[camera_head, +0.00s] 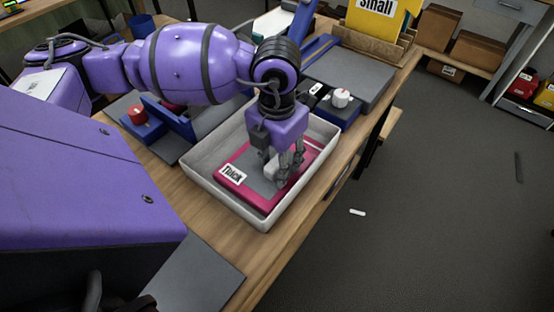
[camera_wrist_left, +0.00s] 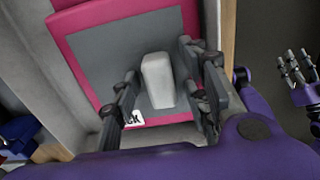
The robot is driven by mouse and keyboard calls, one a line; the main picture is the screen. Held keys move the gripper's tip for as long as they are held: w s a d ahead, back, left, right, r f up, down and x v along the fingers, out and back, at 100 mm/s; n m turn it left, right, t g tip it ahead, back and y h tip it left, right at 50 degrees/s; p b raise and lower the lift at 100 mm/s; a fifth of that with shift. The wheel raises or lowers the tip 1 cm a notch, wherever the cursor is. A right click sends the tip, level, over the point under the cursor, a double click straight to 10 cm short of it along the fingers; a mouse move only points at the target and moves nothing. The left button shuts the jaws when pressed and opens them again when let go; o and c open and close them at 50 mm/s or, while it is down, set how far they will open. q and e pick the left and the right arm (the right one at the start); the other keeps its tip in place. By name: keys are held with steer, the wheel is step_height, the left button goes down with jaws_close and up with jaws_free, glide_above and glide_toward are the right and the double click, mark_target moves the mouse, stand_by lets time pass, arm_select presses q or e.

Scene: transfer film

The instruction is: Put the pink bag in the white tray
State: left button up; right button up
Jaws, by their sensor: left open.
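The pink bag (camera_head: 233,187) lies flat inside the white tray (camera_head: 205,187). It has a grey panel, a label reading "Thick" and a pale upright block-like grip (camera_wrist_left: 157,80) on top. My left gripper (camera_head: 284,180) reaches down over the bag in the tray. In the left wrist view its open fingers (camera_wrist_left: 163,98) stand on either side of the pale grip, with gaps showing. The fingers partly hide the bag. A second gripper, my right one (camera_wrist_left: 300,68), shows at the right edge of the wrist view, away from the bag; its jaw state is unclear.
The tray stands on a wooden table (camera_head: 262,262) near its right edge. Behind are a blue holder with a white knob (camera_head: 341,97), a grey platform (camera_head: 350,70) and a yellow "Small" bag (camera_head: 377,20) in a wooden rack. A red knob (camera_head: 138,114) stands left. Open floor lies right.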

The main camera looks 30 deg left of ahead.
arm_select(q)
steer(key=shift+r, duration=0.25)
step_height(320, 180, up, 12)
steer(key=shift+f, duration=0.15)
stand_by(0.6)
